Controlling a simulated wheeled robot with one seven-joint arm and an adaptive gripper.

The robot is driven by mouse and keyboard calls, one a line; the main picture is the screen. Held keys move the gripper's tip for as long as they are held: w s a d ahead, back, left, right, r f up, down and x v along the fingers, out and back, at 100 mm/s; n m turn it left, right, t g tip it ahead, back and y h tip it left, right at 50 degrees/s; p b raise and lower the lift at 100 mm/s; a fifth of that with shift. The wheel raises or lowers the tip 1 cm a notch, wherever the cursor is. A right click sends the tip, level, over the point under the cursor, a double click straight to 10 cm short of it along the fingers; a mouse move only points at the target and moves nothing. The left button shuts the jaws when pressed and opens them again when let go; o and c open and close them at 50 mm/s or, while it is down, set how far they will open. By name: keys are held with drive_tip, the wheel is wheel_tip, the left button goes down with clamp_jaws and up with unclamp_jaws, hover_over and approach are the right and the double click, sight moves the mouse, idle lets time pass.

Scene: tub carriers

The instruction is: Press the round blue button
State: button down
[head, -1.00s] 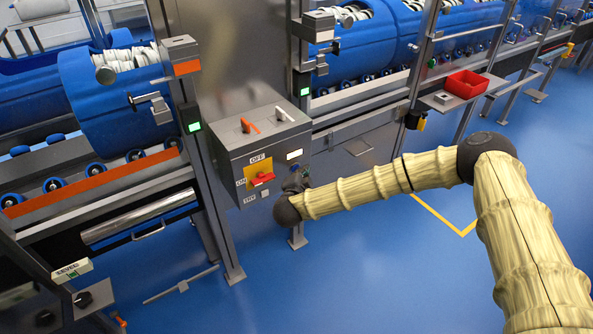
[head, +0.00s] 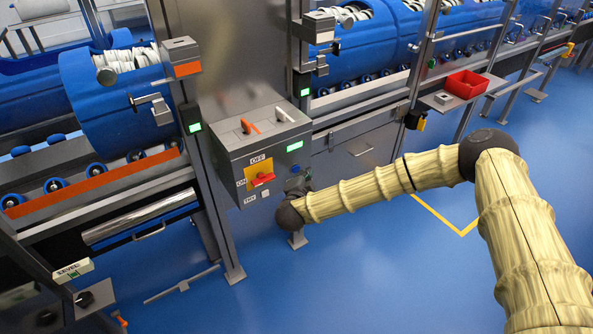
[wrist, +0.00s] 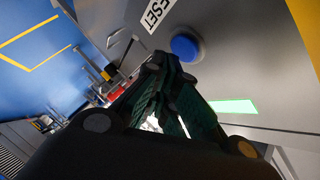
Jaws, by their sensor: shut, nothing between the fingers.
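The round blue button (wrist: 186,47) sits on the grey panel in the wrist view, beside a label of which "ESET" can be read. In the head view the button (head: 295,168) is a small blue spot low on the right of the control box's front. My gripper (wrist: 166,66) is shut and empty. Its fingertips overlap the lower edge of the button in the wrist view; I cannot tell whether they touch it. In the head view my gripper (head: 298,180) is just below the button, in front of the box.
The control box (head: 228,163) carries a red switch on a yellow plate (head: 259,173), an orange lever (head: 254,127) and a green-lit rectangle (head: 294,146). Conveyors with blue tubs (head: 118,97) run on both sides. A red bin (head: 466,84) stands at right. Blue floor is open in front.

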drive_tip(key=s+d+p, duration=0.1)
drive_tip(key=s, duration=0.1)
drive_tip(key=s+d, duration=0.2)
drive_tip(key=shift+s+d+p, duration=0.15)
drive_tip(key=shift+s+p, duration=0.1)
drive_tip(key=shift+p, duration=0.15)
idle(0.7)
drive_tip(key=s+a+f+n+g+y, duration=0.3)
drive_tip(key=s+f+n+y, duration=0.15)
drive_tip(key=s+f, duration=0.5)
drive_tip(key=s+d+f+n+g, duration=0.3)
drive_tip(key=s+f, duration=0.1)
drive_tip(key=s, duration=0.5)
drive_tip(key=s+d+f+n+g, duration=0.2)
drive_tip(key=s+f, duration=0.2)
drive_tip(key=s, duration=0.4)
drive_tip(key=s+d+n+g+h, duration=0.2)
drive_tip(key=s+d+g, duration=0.5)
drive_tip(key=s+d, duration=1.1)
drive_tip(key=s+n, duration=0.1)
drive_tip(key=s, duration=0.3)
drive_tip(key=shift+s+d, duration=0.25)
drive_tip(key=shift+s, duration=0.05)
drive_tip(key=shift+r, duration=0.1)
